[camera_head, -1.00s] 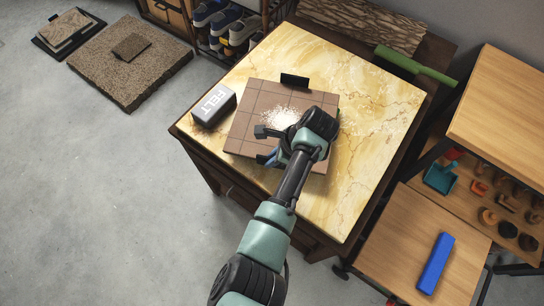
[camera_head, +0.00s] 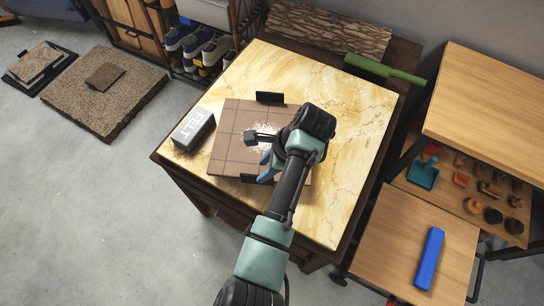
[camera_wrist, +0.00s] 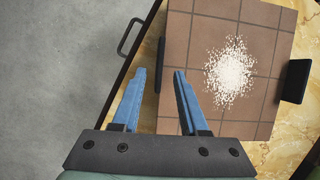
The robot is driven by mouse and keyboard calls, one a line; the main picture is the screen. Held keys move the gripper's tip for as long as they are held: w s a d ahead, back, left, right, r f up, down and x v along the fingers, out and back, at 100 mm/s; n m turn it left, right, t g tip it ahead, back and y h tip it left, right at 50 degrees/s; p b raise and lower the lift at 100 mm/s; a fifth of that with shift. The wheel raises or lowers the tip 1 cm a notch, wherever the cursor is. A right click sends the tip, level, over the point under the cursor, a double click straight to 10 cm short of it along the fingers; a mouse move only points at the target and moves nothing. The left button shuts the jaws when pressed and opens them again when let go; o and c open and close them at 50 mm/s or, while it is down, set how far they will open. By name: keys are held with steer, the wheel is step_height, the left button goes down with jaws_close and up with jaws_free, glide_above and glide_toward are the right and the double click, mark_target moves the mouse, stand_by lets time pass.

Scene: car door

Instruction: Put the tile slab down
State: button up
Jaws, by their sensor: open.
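The tile slab (camera_head: 226,140) is a brown square with grid lines and a patch of white crumbs on top. It lies flat on the yellow marble-topped table (camera_head: 345,110). Black blocks stand at its far edge (camera_head: 270,97) and near edge (camera_head: 248,178). My gripper (camera_head: 268,165) is over the slab's near side; my wrist hides part of the slab. In the wrist view, my two blue fingers (camera_wrist: 160,73) are apart, with one black block (camera_wrist: 161,50) showing between and beyond their tips. The slab (camera_wrist: 200,35) also shows there. Whether the fingers touch the block cannot be told.
A grey box marked FELT (camera_head: 193,131) stands left of the slab. A wooden bench with a blue bar (camera_head: 430,258) stands right. Bare marble lies right of the slab.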

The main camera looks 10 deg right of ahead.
steer(key=v, duration=0.5)
steer(key=shift+d+r, duration=0.1)
steer(key=shift+r, duration=0.3)
steer(key=w+d+r+n+t+h, duration=0.25)
steer(key=w+r+t, duration=0.2)
steer(key=r, duration=0.45)
steer(key=w+d+r+n+t+h, duration=0.2)
steer(key=w+d+r+n+t, duration=0.15)
steer(key=w+r, duration=0.35)
step_height(320, 180, up, 18)
steer(key=a+n+t+h, duration=0.1)
steer(key=n+t+h, duration=0.1)
steer(key=n+t, duration=0.3)
steer(key=s+a+r+n+t, duration=0.3)
steer(key=s+r+t, duration=0.1)
steer(key=r, duration=0.5)
steer(key=s+a+r+n+t+y, duration=0.1)
steer(key=s+a+r+n+t, duration=0.2)
steer(key=s+r, duration=0.4)
steer(key=s+a+r+n+t+y, duration=0.1)
steer(key=s+a+r+n+t, duration=0.2)
steer(key=s+r+t, duration=0.3)
step_height(320, 180, up, 6)
steer(key=shift+s+a+f+n, duration=0.25)
steer(key=shift+a+n, duration=0.05)
